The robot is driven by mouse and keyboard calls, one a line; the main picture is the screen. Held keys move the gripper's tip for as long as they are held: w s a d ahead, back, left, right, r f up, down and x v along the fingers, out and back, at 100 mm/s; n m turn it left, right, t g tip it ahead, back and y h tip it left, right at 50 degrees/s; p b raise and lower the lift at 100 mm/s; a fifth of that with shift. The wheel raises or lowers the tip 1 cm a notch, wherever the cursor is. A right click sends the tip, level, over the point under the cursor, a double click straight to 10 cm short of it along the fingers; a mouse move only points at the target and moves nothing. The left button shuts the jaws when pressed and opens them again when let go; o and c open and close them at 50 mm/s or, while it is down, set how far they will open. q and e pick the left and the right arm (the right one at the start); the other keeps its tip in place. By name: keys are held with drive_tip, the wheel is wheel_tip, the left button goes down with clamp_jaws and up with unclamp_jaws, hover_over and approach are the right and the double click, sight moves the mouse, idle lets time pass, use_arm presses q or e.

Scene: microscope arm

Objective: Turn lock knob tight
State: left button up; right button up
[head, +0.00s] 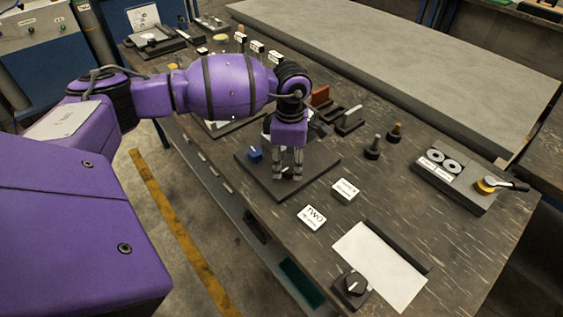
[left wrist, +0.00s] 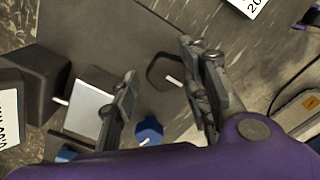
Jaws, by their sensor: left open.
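My left gripper (head: 288,176) points down over a dark base plate (head: 262,175) on the bench, its fingers apart. A blue knob (head: 255,154) is just left of the fingers. In the left wrist view the fingers (left wrist: 159,58) are spread. A dark knob-like part (left wrist: 165,72) with a white mark lies between them in the picture. The blue knob (left wrist: 148,130) with a white mark shows nearer the palm. I cannot tell which knob is the lock knob, or whether a finger touches either. My arm hides part of the fixture. My right gripper does not show.
A white sheet (head: 376,268) and a black dial (head: 353,286) lie nearer. A grey box with a yellow knob (head: 484,186) is at right. Dark pegs (head: 373,148) stand behind.

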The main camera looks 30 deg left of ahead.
sight(289, 165)
use_arm(q)
wheel_tip(289, 165, up, 12)
idle(0.4)
idle(0.5)
